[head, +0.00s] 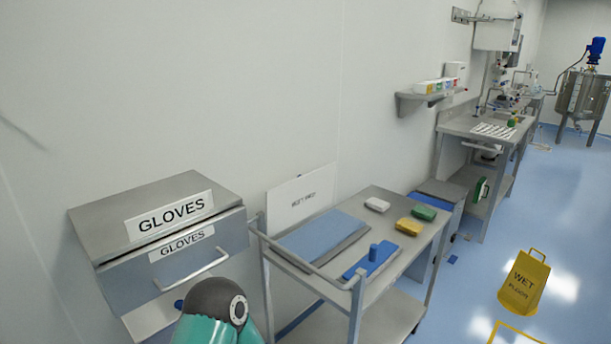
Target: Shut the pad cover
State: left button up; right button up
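The pad cover (301,198) looks to be the white panel with small, hard-to-read lettering that stands upright at the back left of a steel cart. A flat blue pad (322,240) lies uncovered on the cart top in front of it, so the cover looks open. Part of one of my arms, a dark rounded joint with teal links, shows at the bottom left, left of the cart and apart from the cover. Neither gripper is in view.
The steel cart (398,263) also holds a blue plate with a knob (372,260) and white (377,204), yellow (409,226) and green (423,212) blocks. A gloves drawer (175,262) juts out at left. A yellow wet-floor sign (524,284) stands right on open blue floor.

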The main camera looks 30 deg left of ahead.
aim_at(288, 204)
jog(key=i, duration=0.9)
jog(key=u, duration=0.05)
